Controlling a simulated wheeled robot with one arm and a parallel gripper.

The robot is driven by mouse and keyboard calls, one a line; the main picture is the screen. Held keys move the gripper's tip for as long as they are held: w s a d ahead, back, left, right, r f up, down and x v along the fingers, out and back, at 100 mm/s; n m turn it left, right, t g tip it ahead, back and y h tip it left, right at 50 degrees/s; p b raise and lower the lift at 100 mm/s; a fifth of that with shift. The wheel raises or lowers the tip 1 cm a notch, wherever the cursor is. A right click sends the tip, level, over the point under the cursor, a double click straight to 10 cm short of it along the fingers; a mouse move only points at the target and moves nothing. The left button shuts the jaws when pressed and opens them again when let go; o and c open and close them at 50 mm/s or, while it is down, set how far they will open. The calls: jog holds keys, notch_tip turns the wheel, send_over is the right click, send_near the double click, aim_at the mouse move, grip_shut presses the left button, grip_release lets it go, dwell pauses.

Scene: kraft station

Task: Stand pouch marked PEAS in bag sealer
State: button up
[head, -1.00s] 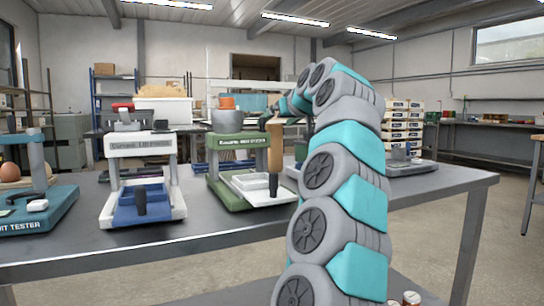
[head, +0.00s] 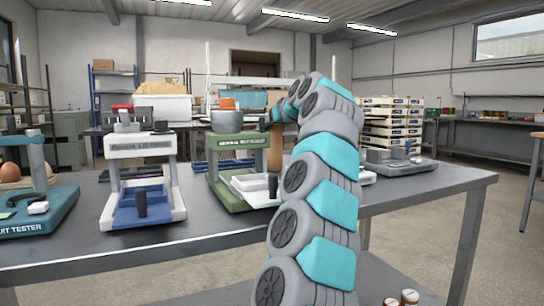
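My gripper (head: 265,123) is at the far end of my arm, just above this brown shape. It is small and mostly hidden, so I cannot tell whether its fingers are open, shut or touching the shape. I cannot pick out the bag sealer for certain. A low grey machine (head: 402,163) stands on the right part of the table, its left side hidden by my arm.
The grey table (head: 420,186) also holds a teal fruit tester (head: 40,222), a white machine with a blue tray (head: 140,150) and a green machine (head: 240,141) with a grey bowl. Stacked crates (head: 390,125) stand behind. The table's front right is bare.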

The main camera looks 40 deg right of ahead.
grip_shut()
jog(key=shift+r, duration=0.1)
dwell(0.7)
